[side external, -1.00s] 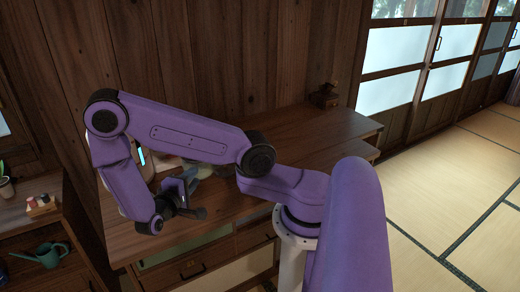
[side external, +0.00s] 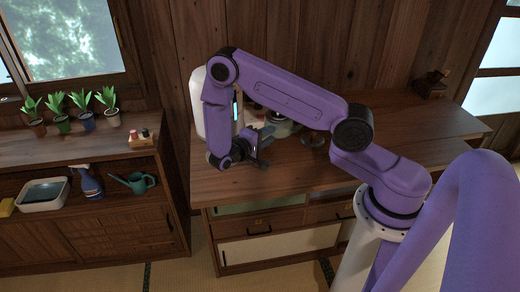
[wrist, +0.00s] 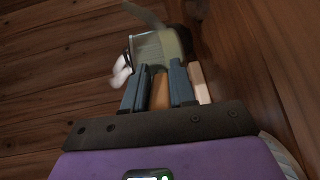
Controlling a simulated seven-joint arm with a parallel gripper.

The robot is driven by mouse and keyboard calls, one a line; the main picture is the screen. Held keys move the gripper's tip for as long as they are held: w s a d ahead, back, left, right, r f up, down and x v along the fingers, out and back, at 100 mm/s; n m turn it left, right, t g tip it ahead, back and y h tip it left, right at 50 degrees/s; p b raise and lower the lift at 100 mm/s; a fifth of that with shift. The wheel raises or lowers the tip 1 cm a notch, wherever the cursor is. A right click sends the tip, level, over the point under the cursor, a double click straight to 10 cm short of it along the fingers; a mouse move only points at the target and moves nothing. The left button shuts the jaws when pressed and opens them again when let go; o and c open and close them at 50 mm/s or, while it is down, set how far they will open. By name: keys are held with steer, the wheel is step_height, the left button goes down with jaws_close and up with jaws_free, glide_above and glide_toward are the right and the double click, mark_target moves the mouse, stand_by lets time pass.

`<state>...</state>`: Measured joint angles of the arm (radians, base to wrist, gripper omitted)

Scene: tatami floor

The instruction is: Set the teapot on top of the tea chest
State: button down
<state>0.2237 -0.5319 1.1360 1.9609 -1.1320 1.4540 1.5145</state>
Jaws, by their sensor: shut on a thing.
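My gripper (side external: 262,150) is low over the wooden counter in the side view, partly hidden by my wrist. In the wrist view my gripper (wrist: 157,82) has its blue-grey fingers closed around a brown, handle-like part. That part seems to belong to the grey-green vessel (wrist: 160,45) just beyond the fingertips, which looks like the teapot. A grey-green shape (side external: 281,128) beside my gripper in the side view seems to be the same vessel. I cannot tell whether it touches the counter. I cannot make out the tea chest for certain.
The counter (side external: 400,130) is clear on its right, with a small dark wooden object (side external: 432,84) at the back. A white rounded object (side external: 196,105) stands behind my arm. A shelf unit (side external: 70,150) with several potted plants is at left. A wood wall stands behind.

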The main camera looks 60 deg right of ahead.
steer(key=w+f, duration=0.2)
steer(key=w+d+f, duration=0.1)
steer(key=w+f, duration=0.1)
steer(key=f, duration=0.1)
steer(key=shift+d, duration=0.15)
steer(key=shift+f, duration=1.45)
steer(key=shift+f, duration=0.1)
steer(key=c, duration=0.9)
jaws_free()
steer(key=shift+f, duration=0.1)
